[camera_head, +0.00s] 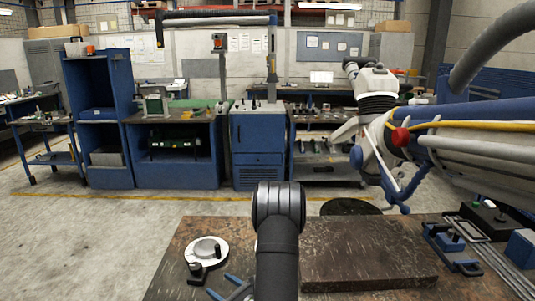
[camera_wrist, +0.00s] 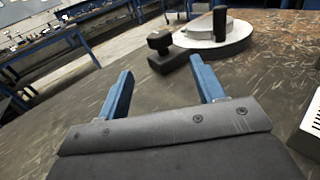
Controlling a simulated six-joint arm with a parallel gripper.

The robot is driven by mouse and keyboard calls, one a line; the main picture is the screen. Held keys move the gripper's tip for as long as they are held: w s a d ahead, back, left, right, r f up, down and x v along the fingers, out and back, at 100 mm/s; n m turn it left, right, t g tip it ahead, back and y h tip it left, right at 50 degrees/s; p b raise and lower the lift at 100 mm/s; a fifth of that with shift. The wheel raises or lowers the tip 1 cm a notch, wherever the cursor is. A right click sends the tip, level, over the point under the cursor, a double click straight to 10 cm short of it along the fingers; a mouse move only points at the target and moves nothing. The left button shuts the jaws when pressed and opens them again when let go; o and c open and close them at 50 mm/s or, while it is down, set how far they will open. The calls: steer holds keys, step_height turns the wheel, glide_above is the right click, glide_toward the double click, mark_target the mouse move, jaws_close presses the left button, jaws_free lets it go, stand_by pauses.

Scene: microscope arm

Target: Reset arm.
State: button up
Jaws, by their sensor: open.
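My arm (camera_head: 278,240) reaches over a dark, scratched workbench (camera_head: 190,235) in the head view, bent at a black joint. My gripper (camera_head: 226,292) is low at the bench's front left, partly hidden by my arm and the frame edge. In the wrist view my gripper (camera_wrist: 161,66) has its two blue fingers spread apart, with nothing between them. A round white-and-metal device (camera_head: 208,250) with black knobs stands on the bench just beyond the fingers. It also shows in the wrist view (camera_wrist: 225,38), apart from the fingers.
A brown slab (camera_head: 365,252) lies right of my arm. A white microscope (camera_head: 375,100) hangs over the bench's far right side. Blue-and-black fixtures (camera_head: 450,245) and rails fill the right edge. In the wrist view, a white box (camera_wrist: 308,130) is at the right edge.

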steer(key=v, duration=0.4)
steer(key=shift+d, duration=0.15)
steer(key=shift+x, duration=2.3)
steer(key=shift+s, duration=0.1)
